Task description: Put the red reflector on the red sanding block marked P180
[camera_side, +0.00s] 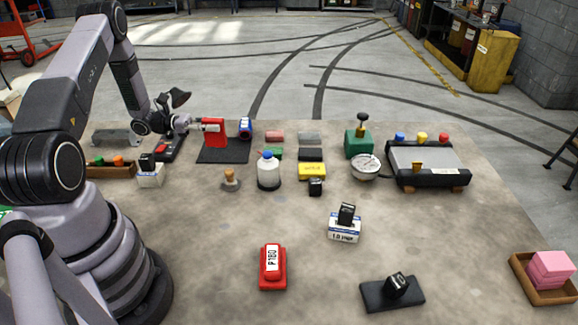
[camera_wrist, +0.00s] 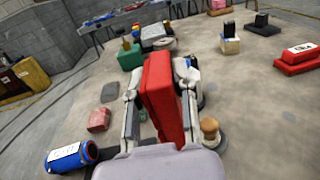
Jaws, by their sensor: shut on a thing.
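The red reflector (camera_side: 213,133) is an upright red plate at the back left, over or on a dark mat (camera_side: 222,157); I cannot tell whether it touches the mat. My gripper (camera_side: 199,128) is shut on it. In the wrist view the reflector (camera_wrist: 162,92) stands between the two fingers of my gripper (camera_wrist: 160,108). The red sanding block (camera_side: 271,277) has a white label reading P180 and lies at the front middle, well apart from my gripper. Its top looks clear. In the wrist view a red block with a white label (camera_wrist: 298,58) shows at the right edge.
A white bottle (camera_side: 268,172) and a small wooden-knobbed stamp (camera_side: 230,178) stand between my gripper and the block. A blue can (camera_side: 245,128) is beside the reflector. A labelled box (camera_side: 345,230) and a black pad (camera_side: 375,296) lie right of the block.

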